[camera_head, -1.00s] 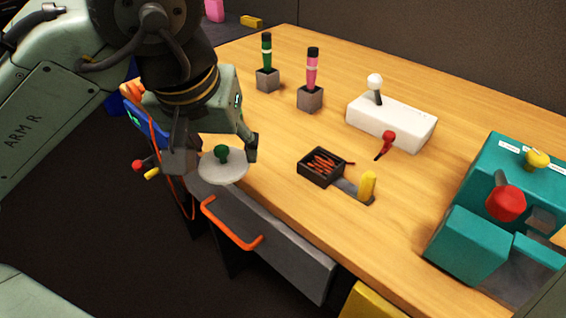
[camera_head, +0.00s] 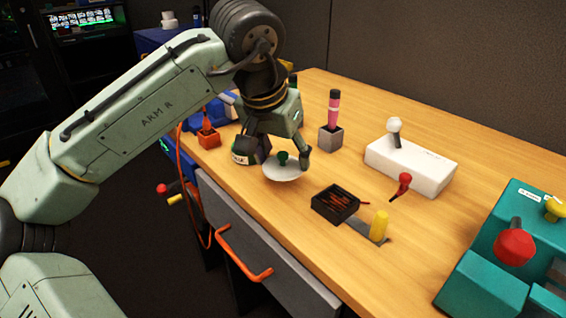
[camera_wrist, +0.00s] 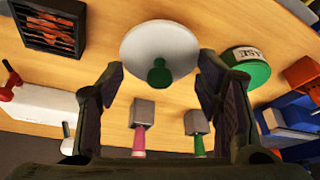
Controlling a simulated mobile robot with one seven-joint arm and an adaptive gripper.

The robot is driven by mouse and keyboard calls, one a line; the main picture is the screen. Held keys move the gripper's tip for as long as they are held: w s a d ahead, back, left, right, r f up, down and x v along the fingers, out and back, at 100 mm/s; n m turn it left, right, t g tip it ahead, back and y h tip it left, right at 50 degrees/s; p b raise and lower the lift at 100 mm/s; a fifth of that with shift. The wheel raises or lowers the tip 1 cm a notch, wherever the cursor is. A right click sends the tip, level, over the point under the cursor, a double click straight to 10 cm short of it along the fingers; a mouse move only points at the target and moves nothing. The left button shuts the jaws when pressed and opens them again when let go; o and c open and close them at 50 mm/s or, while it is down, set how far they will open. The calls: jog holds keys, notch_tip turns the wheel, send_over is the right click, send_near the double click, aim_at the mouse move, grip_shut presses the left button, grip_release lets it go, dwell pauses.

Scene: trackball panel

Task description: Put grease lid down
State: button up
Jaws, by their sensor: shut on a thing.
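The grease lid is a pale round disc (camera_head: 281,173) with a green knob. My gripper (camera_head: 285,157) is shut on it, with one finger at each side. In the wrist view the lid (camera_wrist: 150,38) fills the space beyond the fingertips (camera_wrist: 160,72), its knob between the fingers. The lid is over the front part of the wooden table; I cannot tell whether it touches the wood. A green round can with a white label (camera_head: 241,156), perhaps the grease pot, stands just left of the gripper, partly hidden by it; it also shows in the wrist view (camera_wrist: 246,70).
A black box with reddish sticks (camera_head: 335,204) lies right of the lid, near a yellow handle (camera_head: 379,226). A pink-handled tool in a grey block (camera_head: 331,139) stands behind. An orange drawer handle (camera_head: 243,254) juts out in front. Bare table lies between lid and box.

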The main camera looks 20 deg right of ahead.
aim_at(283, 167)
jog(key=shift+w+d+f, duration=0.1)
jog(key=shift+w+d, duration=0.2)
jog(key=shift+w, duration=0.4)
jog(key=shift+f, duration=1.75)
jog(key=shift+f, duration=0.15)
jog(key=o, duration=0.8)
jog(key=shift+o, duration=0.2)
jog(key=v, duration=1.2)
jog(key=shift+p, duration=0.3)
